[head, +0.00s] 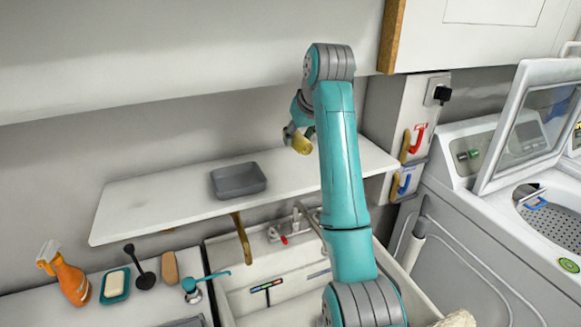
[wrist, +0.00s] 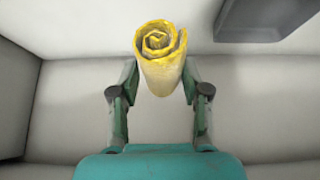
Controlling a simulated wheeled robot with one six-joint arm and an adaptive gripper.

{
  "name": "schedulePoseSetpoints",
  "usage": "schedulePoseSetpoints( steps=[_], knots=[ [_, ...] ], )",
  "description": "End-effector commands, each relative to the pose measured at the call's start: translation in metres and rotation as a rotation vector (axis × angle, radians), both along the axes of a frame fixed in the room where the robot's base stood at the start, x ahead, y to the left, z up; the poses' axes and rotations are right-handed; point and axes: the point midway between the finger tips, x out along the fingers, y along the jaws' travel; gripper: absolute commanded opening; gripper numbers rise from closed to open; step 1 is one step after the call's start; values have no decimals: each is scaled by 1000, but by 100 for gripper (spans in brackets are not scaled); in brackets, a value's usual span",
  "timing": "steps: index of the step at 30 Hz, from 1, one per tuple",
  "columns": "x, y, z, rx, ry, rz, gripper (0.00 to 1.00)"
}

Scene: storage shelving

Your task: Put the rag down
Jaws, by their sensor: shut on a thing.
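The rag (wrist: 160,62) is a yellow roll with a spiral end, held between the two fingers of my gripper (wrist: 160,84) in the wrist view. In the head view the rag (head: 301,144) shows as a small yellow piece at the end of my gripper (head: 292,136), above the right part of the white shelf (head: 140,205). My gripper is shut on it. My teal arm hides part of the shelf. I cannot tell the exact height of the rag over the shelf.
A grey tray (head: 238,180) sits on the shelf, left of my gripper. Below are a sink (head: 262,285), an orange spray bottle (head: 70,278) and a soap dish (head: 115,286). A washing machine (head: 490,210) with its lid up stands right. The shelf's left part is clear.

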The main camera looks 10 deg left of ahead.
Motion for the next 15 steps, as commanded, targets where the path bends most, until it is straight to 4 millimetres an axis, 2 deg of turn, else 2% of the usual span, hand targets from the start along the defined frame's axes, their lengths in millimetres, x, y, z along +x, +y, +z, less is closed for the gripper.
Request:
schedulePoseSetpoints(
  steps=[6, 9, 15],
  knots=[
    [0, 0, -38, -2, 4, -1, 7],
    [0, 0, -52, -1, 2, -1, 7],
    [0, 0, -64, 0, 1, -1, 7]
  ],
)
